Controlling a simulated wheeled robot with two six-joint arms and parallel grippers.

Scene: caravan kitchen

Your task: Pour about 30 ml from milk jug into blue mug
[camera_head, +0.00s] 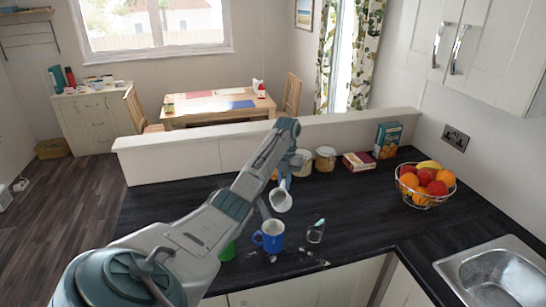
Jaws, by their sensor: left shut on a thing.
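The milk jug (281,201) is a pale vessel held tilted above the dark counter, its open mouth turned toward the viewer. My left gripper (285,180) is shut on it from above, partly hidden by its own arm. The blue mug (270,238) stands upright on the counter just below and slightly left of the jug, apart from it. Its handle points left. I cannot see a stream between them, nor the level inside the mug. My right gripper is not in view.
A clear glass (316,232) stands right of the mug, and a green item (228,251) lies partly behind my arm. Small pale patches mark the counter's front.

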